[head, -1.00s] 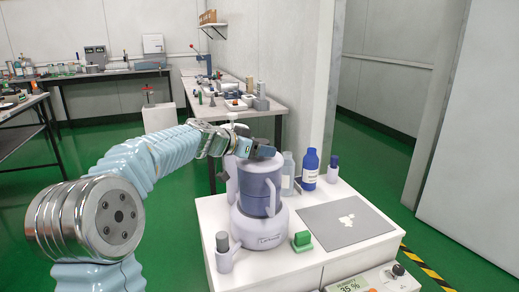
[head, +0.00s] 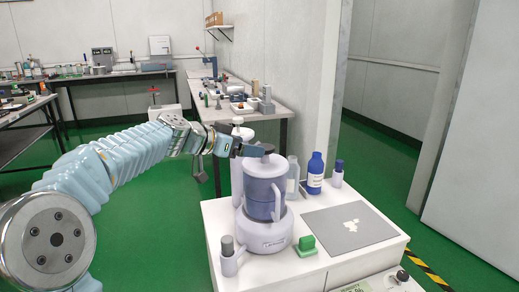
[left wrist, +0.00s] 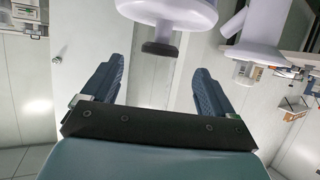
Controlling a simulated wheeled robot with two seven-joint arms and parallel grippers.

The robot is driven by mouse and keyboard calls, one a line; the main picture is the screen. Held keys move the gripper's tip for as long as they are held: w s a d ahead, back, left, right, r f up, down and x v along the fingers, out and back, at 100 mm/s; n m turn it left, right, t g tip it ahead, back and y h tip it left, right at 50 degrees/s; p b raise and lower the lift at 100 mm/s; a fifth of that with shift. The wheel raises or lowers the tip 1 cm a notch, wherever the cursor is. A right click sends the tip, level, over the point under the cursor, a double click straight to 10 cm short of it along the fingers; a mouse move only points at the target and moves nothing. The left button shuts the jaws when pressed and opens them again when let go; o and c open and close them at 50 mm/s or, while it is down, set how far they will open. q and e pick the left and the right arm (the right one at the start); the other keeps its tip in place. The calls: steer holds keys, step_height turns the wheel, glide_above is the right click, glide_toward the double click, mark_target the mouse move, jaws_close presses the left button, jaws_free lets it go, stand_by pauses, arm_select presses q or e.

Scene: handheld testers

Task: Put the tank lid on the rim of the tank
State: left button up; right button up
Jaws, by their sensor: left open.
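The tank (head: 262,200) is a lavender, see-through vessel standing upright in its base on the white bench. The tank lid (head: 263,167) is a pale lavender disc with a dark knob (head: 268,147). It lies on top of the tank and looks level; a fine gap at the rim cannot be judged. My left gripper (head: 248,150) is just left of the knob. In the left wrist view the lid (left wrist: 170,12) and its dark knob (left wrist: 160,48) show beyond the open, empty fingers (left wrist: 155,75), which appear clear of the knob. My right gripper is out of view.
A pale column (head: 237,180) stands behind the tank at left. A grey-capped container (head: 229,262) and green block (head: 305,246) are in front. A clear bottle (head: 292,180), blue bottle (head: 315,175) and small capped bottle (head: 337,177) stand behind. A grey mat (head: 330,236) lies right.

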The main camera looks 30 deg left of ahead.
arm_select(q)
steer(key=v, duration=0.4)
stand_by(1.4)
